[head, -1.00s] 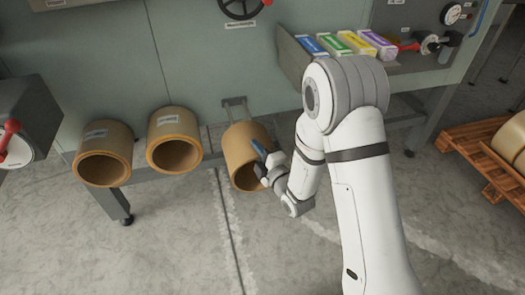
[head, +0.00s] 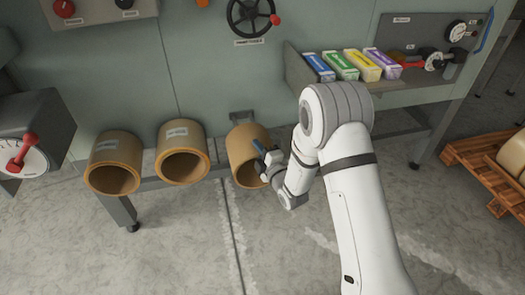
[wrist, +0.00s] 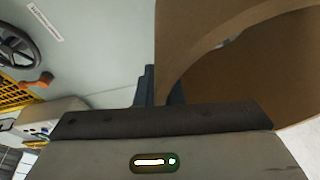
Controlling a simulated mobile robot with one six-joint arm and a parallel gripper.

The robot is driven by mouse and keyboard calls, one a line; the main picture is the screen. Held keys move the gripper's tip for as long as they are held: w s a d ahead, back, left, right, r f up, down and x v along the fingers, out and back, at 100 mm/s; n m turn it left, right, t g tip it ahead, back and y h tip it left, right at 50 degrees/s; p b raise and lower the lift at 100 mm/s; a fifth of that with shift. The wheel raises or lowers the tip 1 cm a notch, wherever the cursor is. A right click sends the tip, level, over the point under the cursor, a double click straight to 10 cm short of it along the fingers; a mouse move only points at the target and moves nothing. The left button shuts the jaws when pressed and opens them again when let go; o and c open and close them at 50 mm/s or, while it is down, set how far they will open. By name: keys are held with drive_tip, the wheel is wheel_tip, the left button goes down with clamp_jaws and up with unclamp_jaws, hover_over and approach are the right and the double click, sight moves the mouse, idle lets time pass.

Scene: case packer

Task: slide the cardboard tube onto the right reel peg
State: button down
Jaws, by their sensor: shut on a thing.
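The cardboard tube (head: 244,144) is the rightmost of the three brown tubes in the head view, with its open near end facing me. My gripper (head: 266,160) is shut on its right-hand wall at the near end. The right reel peg's grey bracket (head: 242,117) shows on the machine front just behind the tube's far end. The peg itself is hidden, and the tube is lined up in front of the bracket. In the wrist view the tube (wrist: 188,40) fills the upper right, with the dark gripper fingers (wrist: 163,85) at its wall.
Two similar labelled tubes, middle (head: 181,142) and left (head: 113,152), sit along the machine front to the left. A shelf with coloured boxes (head: 340,66) is above right. A handwheel (head: 250,14) is above. A wooden pallet (head: 480,168) stands at far right.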

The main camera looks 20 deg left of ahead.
sight(251, 130)
drive_tip(key=shift+w+a+b, duration=0.25)
drive_tip(key=shift+w+b, duration=0.1)
drive_tip(key=shift+w+a+f+b, duration=0.1)
drive_tip(key=shift+w+a+b, duration=0.25)
drive_tip(key=shift+w, duration=0.15)
drive_tip(key=shift+w+a+b, duration=0.45)
drive_tip(key=shift+w+b, duration=0.05)
drive_tip(key=shift+w, duration=0.3)
drive_tip(key=shift+w+a+b, duration=0.45)
drive_tip(key=shift+w+a, duration=0.05)
drive_tip(key=shift+w, duration=0.25)
drive_tip(key=shift+w+a+b, duration=0.45)
drive_tip(key=shift+w+b, duration=0.05)
drive_tip(key=shift+w, duration=0.3)
drive_tip(key=shift+w+a+b, duration=0.15)
drive_tip(key=shift+w+b, duration=0.15)
drive_tip(key=shift+b, duration=0.05)
drive_tip(key=shift+w+a+b, duration=0.2)
drive_tip(key=shift+w+b, duration=0.1)
drive_tip(key=shift+b, duration=0.05)
drive_tip(key=shift+f+b, duration=0.15)
drive_tip(key=shift+b, duration=0.55)
